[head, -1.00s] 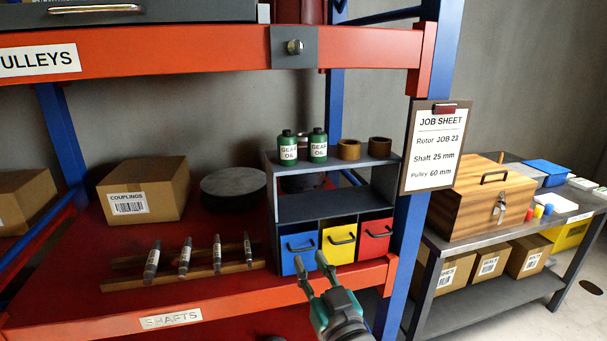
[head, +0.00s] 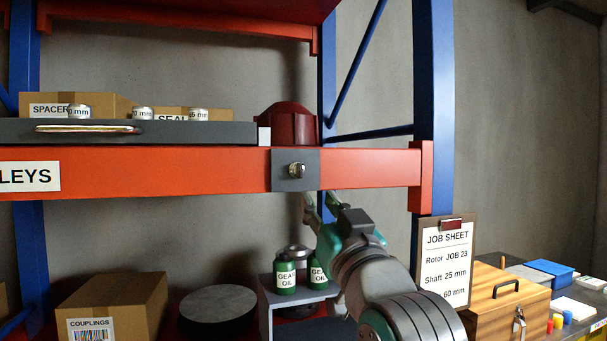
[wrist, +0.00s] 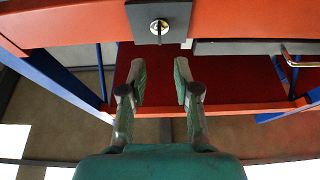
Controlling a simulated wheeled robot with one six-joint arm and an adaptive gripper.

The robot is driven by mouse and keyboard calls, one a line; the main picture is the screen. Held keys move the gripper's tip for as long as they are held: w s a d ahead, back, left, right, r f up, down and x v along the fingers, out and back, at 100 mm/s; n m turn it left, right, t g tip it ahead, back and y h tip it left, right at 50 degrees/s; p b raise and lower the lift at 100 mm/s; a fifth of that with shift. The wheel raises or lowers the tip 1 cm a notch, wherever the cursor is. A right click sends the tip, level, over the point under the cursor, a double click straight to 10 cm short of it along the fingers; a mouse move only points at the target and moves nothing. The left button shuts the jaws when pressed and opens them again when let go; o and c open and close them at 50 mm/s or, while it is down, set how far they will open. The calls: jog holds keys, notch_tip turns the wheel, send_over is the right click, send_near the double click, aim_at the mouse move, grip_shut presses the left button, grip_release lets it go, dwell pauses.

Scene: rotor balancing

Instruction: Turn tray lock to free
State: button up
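The tray lock is a round metal knob (head: 296,170) on a dark grey plate (head: 282,182) fixed to the front of the orange shelf beam. The knob (wrist: 159,26) also shows in the wrist view, at the top middle. The tray (head: 200,133) is a dark drawer with a pale bar handle (head: 90,129), just above the beam and left of the lock. My gripper (head: 318,200) is below and slightly right of the lock in the head view. In the wrist view my gripper (wrist: 160,75) has its two fingers apart with nothing between them, short of the knob.
The orange beam (head: 370,168) and blue post (head: 434,110) stand close to my arm. Below are green oil bottles (head: 285,273) on a grey rack and a couplings box (head: 112,305). A job sheet (head: 446,260) hangs on the post at the right.

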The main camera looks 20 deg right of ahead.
aim_at(301, 172)
jog(key=x, duration=1.1)
jog(key=shift+s+r, duration=0.15)
jog(key=shift+r, duration=0.1)
grip_shut()
